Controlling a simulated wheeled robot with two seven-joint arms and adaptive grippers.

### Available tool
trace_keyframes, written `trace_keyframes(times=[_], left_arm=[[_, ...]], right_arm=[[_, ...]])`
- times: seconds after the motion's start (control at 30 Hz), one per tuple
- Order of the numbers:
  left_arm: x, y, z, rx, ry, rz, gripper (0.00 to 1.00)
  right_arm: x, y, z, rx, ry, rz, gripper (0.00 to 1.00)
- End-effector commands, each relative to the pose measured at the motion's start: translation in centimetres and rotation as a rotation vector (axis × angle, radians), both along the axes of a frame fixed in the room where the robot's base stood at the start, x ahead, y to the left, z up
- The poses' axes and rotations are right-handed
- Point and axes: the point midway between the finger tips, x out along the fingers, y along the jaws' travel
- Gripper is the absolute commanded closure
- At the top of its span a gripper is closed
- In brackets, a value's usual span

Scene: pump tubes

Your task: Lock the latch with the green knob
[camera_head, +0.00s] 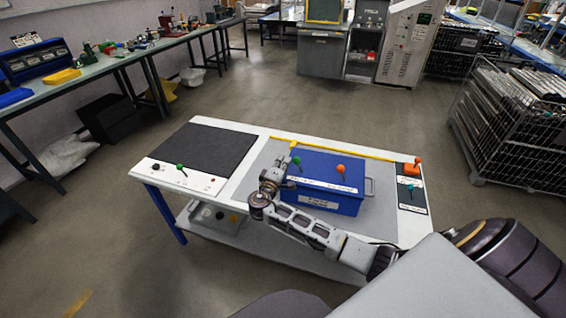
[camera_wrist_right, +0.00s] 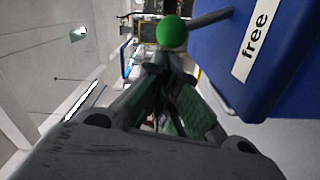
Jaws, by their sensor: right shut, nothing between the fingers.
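A blue box (camera_head: 325,203) stands on the table. A latch with a green knob (camera_head: 296,160) is at its left end, and one with an orange knob (camera_head: 341,168) is further right. My right gripper (camera_head: 275,168) is shut and empty beside the box's left end, close to the green knob. In the right wrist view the green knob (camera_wrist_right: 171,32) sits on a grey bar just beyond my closed fingertips (camera_wrist_right: 162,65); I cannot tell if they touch. A label reading "free" (camera_wrist_right: 252,42) is on the box (camera_wrist_right: 290,65). The latch's exact position is unclear. My left gripper is out of view.
The white table (camera_head: 262,138) has a dark panel (camera_head: 205,148) and another green-knobbed lever (camera_head: 180,166) at left. An orange-knobbed part (camera_head: 415,164) and a teal-knobbed part (camera_head: 410,188) are at right. A yellow strip (camera_head: 350,151) runs behind the box.

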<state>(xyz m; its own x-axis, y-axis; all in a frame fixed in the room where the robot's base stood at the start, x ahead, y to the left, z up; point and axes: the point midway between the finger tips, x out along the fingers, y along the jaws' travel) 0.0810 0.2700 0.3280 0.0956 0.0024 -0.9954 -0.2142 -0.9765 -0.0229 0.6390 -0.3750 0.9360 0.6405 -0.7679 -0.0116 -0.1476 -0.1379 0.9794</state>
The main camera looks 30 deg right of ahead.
Motion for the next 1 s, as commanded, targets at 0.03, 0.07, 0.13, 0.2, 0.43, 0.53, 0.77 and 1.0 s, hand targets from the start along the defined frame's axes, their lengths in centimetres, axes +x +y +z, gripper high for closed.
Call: trace_keyframes(times=[0.03, 0.07, 0.13, 0.2, 0.43, 0.53, 0.77, 1.0], left_arm=[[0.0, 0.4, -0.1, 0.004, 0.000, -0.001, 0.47], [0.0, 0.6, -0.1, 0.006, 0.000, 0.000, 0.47], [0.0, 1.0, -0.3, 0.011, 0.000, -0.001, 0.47], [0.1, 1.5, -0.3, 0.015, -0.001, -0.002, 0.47], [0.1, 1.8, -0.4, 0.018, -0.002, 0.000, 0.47], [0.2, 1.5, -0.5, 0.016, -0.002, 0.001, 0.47], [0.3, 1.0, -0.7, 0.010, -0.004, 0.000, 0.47], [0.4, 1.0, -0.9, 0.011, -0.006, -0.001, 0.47]], right_arm=[[0.0, 0.0, 0.0, 0.005, -0.004, 0.000, 1.00], [-0.1, 0.0, 0.0, 0.008, -0.008, 0.000, 1.00], [-0.1, -0.1, 0.1, 0.016, -0.017, 0.001, 1.00], [-0.1, -0.1, 0.1, 0.022, -0.024, 0.001, 1.00], [-0.2, -0.2, 0.3, 0.035, -0.037, 0.000, 1.00], [-0.3, -0.2, 0.3, 0.041, -0.044, 0.000, 1.00], [-0.4, -0.3, 0.5, 0.056, -0.059, 0.000, 1.00], [-0.5, -0.5, 0.6, 0.071, -0.076, -0.001, 1.00]])
